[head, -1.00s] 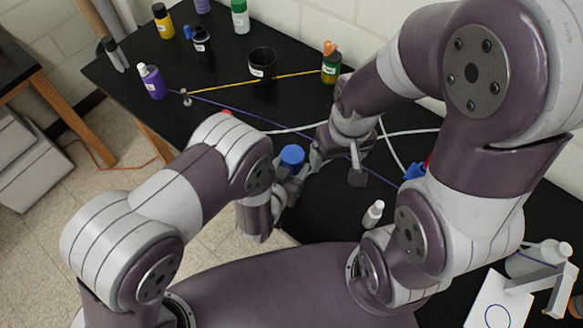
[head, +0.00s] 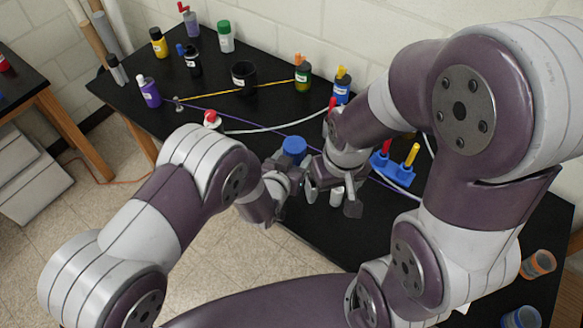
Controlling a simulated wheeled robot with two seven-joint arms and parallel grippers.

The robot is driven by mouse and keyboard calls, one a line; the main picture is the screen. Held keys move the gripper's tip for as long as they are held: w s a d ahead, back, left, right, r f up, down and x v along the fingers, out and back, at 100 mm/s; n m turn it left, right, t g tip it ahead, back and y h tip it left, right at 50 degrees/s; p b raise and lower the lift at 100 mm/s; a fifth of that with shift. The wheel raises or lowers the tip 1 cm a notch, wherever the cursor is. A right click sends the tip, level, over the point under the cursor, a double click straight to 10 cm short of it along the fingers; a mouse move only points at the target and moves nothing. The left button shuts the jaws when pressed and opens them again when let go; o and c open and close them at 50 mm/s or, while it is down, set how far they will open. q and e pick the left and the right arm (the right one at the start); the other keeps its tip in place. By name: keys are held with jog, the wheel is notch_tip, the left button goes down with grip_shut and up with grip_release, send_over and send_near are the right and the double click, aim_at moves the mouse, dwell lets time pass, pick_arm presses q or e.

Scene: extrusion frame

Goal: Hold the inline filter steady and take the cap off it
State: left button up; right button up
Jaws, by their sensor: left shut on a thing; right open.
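The blue cap (head: 294,146) of the inline filter shows just above my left gripper. The filter's body is mostly hidden by the gripper, so I cannot see how the cap sits on it. My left gripper (head: 288,170) is shut on the filter and holds it with the cap upward. My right gripper (head: 332,192) is open, to the right of and lower in the picture than the cap, with no visible contact with it.
The black table (head: 215,110) carries a black cup (head: 244,75), a purple bottle (head: 149,91) and several other bottles at the back. Yellow and purple cords and a white tube (head: 265,130) cross it. A blue rack (head: 395,170) stands right of the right gripper.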

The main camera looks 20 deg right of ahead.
pick_arm(q)
jog(key=shift+d+r, duration=0.1)
jog(key=shift+w, duration=0.2)
jog(key=shift+w+f, duration=0.25)
jog(key=shift+w, duration=0.05)
jog(key=shift+o, duration=0.8)
jog(key=shift+s, duration=0.1)
jog(key=shift+s+r, duration=0.1)
jog(key=c, duration=0.5)
jog(key=shift+s, duration=0.1)
jog(key=shift+c, duration=0.2)
pick_arm(e)
jog(key=shift+w+d, duration=0.1)
jog(key=shift+w, duration=0.05)
jog(key=shift+w+f, duration=0.1)
jog(key=shift+w, duration=0.05)
